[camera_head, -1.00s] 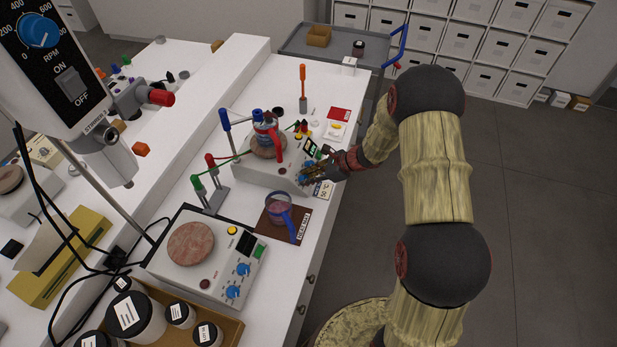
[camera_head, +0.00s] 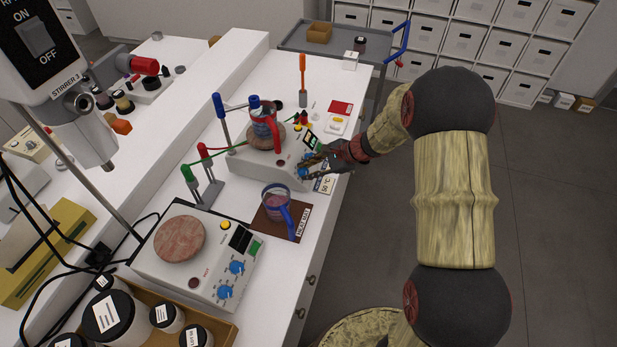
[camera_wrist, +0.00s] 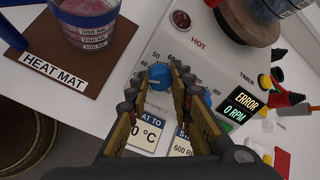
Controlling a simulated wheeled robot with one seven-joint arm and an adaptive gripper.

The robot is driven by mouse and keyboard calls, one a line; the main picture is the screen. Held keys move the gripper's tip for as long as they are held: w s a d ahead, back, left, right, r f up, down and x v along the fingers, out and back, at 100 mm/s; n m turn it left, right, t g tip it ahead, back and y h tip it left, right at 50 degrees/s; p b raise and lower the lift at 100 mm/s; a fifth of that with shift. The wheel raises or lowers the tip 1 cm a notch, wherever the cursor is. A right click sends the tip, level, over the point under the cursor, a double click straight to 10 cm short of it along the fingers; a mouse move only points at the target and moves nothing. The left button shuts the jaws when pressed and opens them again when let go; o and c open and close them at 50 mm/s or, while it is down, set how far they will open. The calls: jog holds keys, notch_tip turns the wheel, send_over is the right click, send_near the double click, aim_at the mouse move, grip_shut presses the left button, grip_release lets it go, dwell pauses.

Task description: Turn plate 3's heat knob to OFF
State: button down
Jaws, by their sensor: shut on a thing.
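The far hot plate (camera_head: 255,168) stands on the white bench with a clamped flask (camera_head: 264,132) on its top; its number is not readable. In the wrist view its front panel (camera_wrist: 205,55) shows a red HOT lamp and a display (camera_wrist: 240,103) reading "ERROR 0 RPM". My gripper (camera_head: 315,165) is at this panel. In the wrist view its fingers are shut on the left blue knob (camera_wrist: 160,76), which sits in a numbered dial above a label ending in "0 °C". A second blue knob (camera_wrist: 204,97) is partly hidden behind the right finger.
A brown heat mat (camera_head: 296,226) with a blue-handled beaker (camera_head: 277,203) lies just nearer. A second hot plate (camera_head: 165,275) stands closer to me. Clamp stands (camera_head: 205,190) and a green wire are left of the mat. Floor right of the bench is clear.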

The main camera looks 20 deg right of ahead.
jog(key=shift+f+n+b, duration=0.1)
jog(key=shift+n+b, duration=1.1)
jog(key=shift+b, duration=0.25)
jog(key=c, duration=1.6)
grip_release()
jog(key=v, duration=1.2)
jog(key=shift+s, duration=0.1)
